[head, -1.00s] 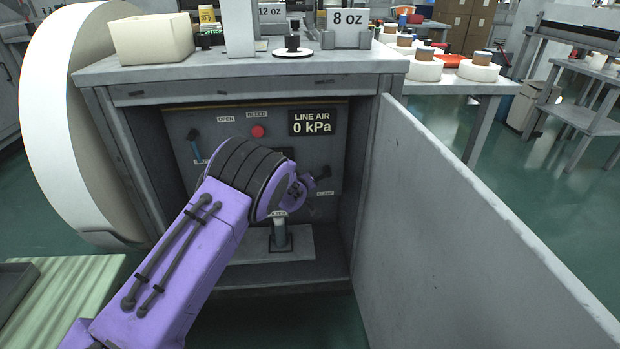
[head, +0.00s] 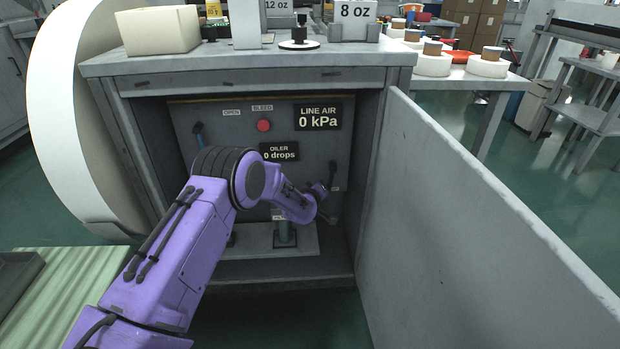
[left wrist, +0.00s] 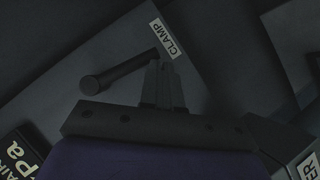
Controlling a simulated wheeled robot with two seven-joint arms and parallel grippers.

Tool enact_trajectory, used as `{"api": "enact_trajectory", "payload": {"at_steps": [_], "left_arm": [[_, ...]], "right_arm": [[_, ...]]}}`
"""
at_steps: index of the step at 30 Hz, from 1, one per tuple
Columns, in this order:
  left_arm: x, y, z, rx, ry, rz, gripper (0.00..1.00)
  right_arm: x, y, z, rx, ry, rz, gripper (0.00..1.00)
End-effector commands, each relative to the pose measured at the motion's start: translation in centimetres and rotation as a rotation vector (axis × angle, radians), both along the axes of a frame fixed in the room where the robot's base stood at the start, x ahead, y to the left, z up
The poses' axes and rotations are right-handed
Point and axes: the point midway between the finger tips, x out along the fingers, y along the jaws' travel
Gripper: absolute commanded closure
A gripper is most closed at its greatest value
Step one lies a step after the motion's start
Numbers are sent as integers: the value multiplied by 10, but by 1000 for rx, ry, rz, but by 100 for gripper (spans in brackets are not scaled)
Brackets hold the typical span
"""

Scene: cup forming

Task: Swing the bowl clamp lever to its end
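The bowl clamp lever (left wrist: 118,76) is a dark round bar in the left wrist view, lying slanted just below the white CLAMP label (left wrist: 166,38). Its free end points to the lower left and its other end passes close to my fingertips. My left gripper (left wrist: 158,72) has its two fingers together beside the lever, with no clear gap between them. I cannot tell whether they touch it. My right gripper is not in view.
The panel carries a red bleed button (head: 263,125), a blue-handled lever (head: 198,133), a LINE AIR display (head: 318,117) reading 0 kPa and an OILER display (head: 279,152) reading 0 drops. The cabinet's open door (head: 450,220) stands along the right side.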

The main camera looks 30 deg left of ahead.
Motion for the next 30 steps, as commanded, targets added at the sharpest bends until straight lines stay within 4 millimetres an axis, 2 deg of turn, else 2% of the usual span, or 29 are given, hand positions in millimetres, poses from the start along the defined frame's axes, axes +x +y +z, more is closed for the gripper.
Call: {"api": "enact_trajectory", "payload": {"at_steps": [1,9,30], "left_arm": [[0,0,-6,-21,-13,2,100],[5,-6,-7,-98,-70,1,100],[5,-7,-5,-117,-85,-3,100]], "right_arm": [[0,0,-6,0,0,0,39],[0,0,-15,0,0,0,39],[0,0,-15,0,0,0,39]]}}
